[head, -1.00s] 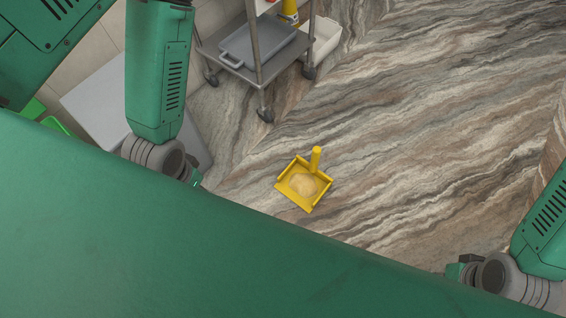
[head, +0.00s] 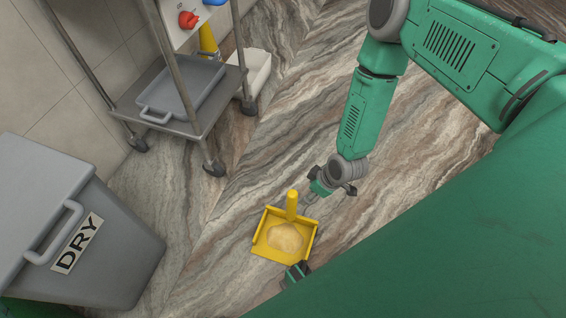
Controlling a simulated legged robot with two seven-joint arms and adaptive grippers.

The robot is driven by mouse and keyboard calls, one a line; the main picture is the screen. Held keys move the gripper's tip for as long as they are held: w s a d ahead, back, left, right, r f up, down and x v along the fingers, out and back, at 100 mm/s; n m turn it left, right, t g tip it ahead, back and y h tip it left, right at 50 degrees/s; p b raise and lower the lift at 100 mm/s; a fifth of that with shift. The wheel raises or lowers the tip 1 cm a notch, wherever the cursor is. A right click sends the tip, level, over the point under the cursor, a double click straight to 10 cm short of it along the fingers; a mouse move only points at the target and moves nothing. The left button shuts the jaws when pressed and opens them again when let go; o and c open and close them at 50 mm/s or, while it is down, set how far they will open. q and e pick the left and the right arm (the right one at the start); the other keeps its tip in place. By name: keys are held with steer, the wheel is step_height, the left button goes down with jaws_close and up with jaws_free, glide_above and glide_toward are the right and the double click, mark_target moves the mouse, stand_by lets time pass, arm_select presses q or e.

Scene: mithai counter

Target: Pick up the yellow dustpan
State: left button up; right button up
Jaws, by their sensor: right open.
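The yellow dustpan (head: 262,240) lies on the marbled floor, its upright handle (head: 292,207) at the back. A pale heap of powder or crumbs (head: 285,237) is in its pan. My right gripper (head: 309,198) is just right of the handle, pointing down-left. It is open, with nothing in it; its fingers are small and partly hidden, and I cannot tell whether they touch the handle. A green and black piece, apparently my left gripper (head: 296,273), shows just below the pan; my green body hides the rest and its jaws cannot be read.
A grey bin marked DRY (head: 120,255) stands at the left. A metal trolley (head: 190,125) carries a grey tray (head: 183,90) at the upper left. A white bin (head: 257,75) stands beside it. The floor between trolley and dustpan is clear.

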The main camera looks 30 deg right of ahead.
mark_target(291, 198)
steer(key=b+x, duration=0.2)
steer(key=x, duration=0.2)
steer(key=b+x, duration=0.2)
steer(key=x, duration=0.3)
steer(key=w+b+x, duration=0.1)
steer(key=b+x, duration=0.2)
steer(key=x, duration=0.1)
steer(key=shift+w+d+f, duration=0.2)
steer(key=shift+w+f, duration=0.1)
steer(key=shift+f, duration=0.05)
steer(key=shift+c, duration=0.5)
jaws_close()
